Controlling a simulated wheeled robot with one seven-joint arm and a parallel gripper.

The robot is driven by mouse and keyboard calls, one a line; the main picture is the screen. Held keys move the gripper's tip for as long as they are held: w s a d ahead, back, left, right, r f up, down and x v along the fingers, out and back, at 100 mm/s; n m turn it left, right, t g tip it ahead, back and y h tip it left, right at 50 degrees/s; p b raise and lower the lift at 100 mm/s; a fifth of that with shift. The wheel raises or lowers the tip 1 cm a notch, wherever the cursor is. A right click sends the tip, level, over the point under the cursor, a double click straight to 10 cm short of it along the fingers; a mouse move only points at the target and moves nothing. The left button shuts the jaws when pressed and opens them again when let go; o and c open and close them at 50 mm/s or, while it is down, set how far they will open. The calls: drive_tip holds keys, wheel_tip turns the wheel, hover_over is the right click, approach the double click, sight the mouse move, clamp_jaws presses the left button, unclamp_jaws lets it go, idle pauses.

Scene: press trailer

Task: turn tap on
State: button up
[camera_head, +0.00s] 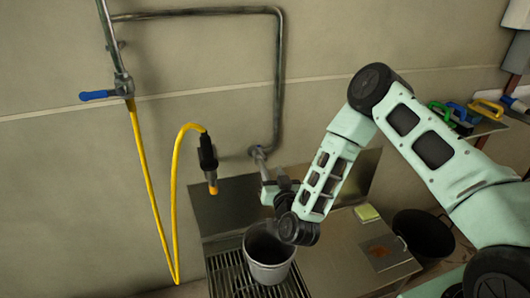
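A steel pipe (278,85) runs along the wall and down to a fitting (259,153) low on the wall. A valve (124,85) with a blue lever handle (98,95) sits on the pipe at the upper left; the lever points left, roughly level. My gripper (272,190) is at the end of my pale green arm, in front of the wall by the low fitting and above a grey bucket (268,272). It is well right of and below the blue lever. My wrist hides part of the gripper, so its opening and any contact with the fitting are unclear.
A yellow hose (173,190) loops from the valve to a spray nozzle (208,158). The bucket stands on a metal grate (228,276). At right are a bench with a yellow-green sponge (367,213), a black bin (425,237) and a shelf of coloured tools (487,111).

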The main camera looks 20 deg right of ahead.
sight(265, 158)
drive_tip(key=w+p, duration=0.1)
drive_tip(key=w, duration=0.7)
drive_tip(key=shift+w, duration=0.1)
clamp_jaws()
